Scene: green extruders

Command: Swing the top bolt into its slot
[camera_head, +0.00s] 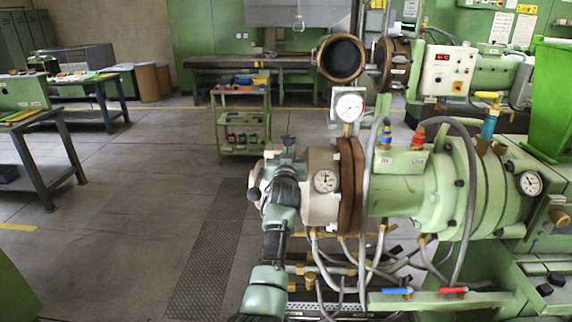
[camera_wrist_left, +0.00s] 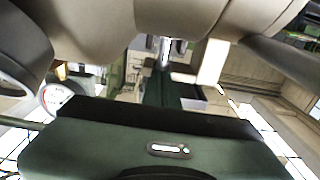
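A grey-white flange head (camera_head: 322,187) with a brown ring (camera_head: 350,188) sits on the front of the green extruder (camera_head: 400,192). My left gripper (camera_head: 287,160) is at the upper left edge of this head, its arm rising from below. A dark knob-like end shows just above it; I cannot tell whether it is the top bolt or part of my gripper. A small dark bolt end (camera_head: 253,194) sticks out at the head's left side. In the left wrist view the beige-grey head (camera_wrist_left: 120,35) fills the top, close to my gripper body; the fingertips and any grip are unclear. The right gripper is not in view.
An open round barrel end (camera_head: 342,58) is behind. Hoses and pipes hang below.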

